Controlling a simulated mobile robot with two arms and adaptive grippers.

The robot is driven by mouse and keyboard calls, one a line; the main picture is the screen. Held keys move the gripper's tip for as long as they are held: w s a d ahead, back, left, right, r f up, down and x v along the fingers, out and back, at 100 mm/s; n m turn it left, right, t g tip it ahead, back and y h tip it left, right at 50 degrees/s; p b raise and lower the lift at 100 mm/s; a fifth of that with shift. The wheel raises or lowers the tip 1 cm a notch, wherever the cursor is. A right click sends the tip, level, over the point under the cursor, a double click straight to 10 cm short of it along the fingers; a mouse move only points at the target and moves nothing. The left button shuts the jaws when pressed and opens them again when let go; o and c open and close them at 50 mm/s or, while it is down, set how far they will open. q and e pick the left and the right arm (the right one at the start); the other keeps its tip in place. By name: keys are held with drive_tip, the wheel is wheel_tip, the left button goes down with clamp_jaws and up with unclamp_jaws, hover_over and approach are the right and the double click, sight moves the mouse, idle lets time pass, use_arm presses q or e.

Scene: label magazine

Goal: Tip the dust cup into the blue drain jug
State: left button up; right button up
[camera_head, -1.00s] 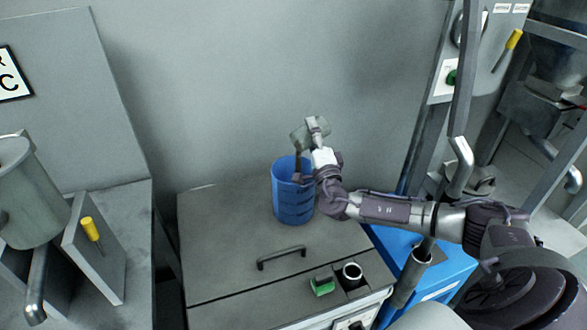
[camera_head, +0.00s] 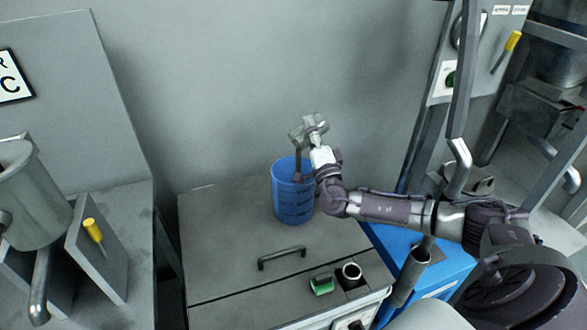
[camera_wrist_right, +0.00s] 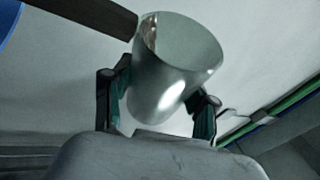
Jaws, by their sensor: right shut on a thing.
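The dust cup (camera_wrist_right: 180,60) is a shiny metal cup with its round opening showing in the right wrist view. My right gripper (camera_wrist_right: 162,96) is shut on it, a finger on each side. In the head view the right gripper (camera_head: 314,131) holds the cup (camera_head: 299,132) tilted above the blue drain jug (camera_head: 293,200). A dark brown bar-like shape (camera_head: 298,165) runs from the cup down to the jug's mouth; I cannot tell whether it is a handle or pouring dust. The jug stands upright, its inside mostly hidden. My left gripper is out of view.
A metal vessel (camera_head: 35,195) and a yellow-handled lever (camera_head: 93,230) are at left. A wall stands behind.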

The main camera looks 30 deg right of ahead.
sight(303, 126)
drive_tip(key=shift+a+r+n+y+p, duration=0.15)
drive_tip(key=shift+r+n+y+p, duration=0.25)
drive_tip(key=shift+r+n, duration=0.2)
drive_tip(key=shift+a+r+n+t+y, duration=0.1)
drive_tip(key=shift+a+n+t+y, duration=0.15)
drive_tip(key=shift+n, duration=0.4)
drive_tip(key=shift+a+r+n+t+y, duration=0.15)
drive_tip(key=shift+n+t+y, duration=0.1)
drive_tip(key=shift+n, duration=0.4)
drive_tip(key=shift+a+r+n+y+p, duration=0.2)
drive_tip(key=shift+r+n+y+p, duration=0.25)
drive_tip(key=shift+n, duration=0.2)
drive_tip(key=shift+a+r+n+y+p, duration=0.15)
drive_tip(key=shift+r+n+y+p, duration=0.2)
drive_tip(key=shift+n, duration=0.3)
drive_tip(key=shift+a+r+n+t+y, duration=0.1)
drive_tip(key=shift+a+n+t+y, duration=0.25)
drive_tip(key=shift+n+y, duration=0.4)
idle(0.4)
idle(0.8)
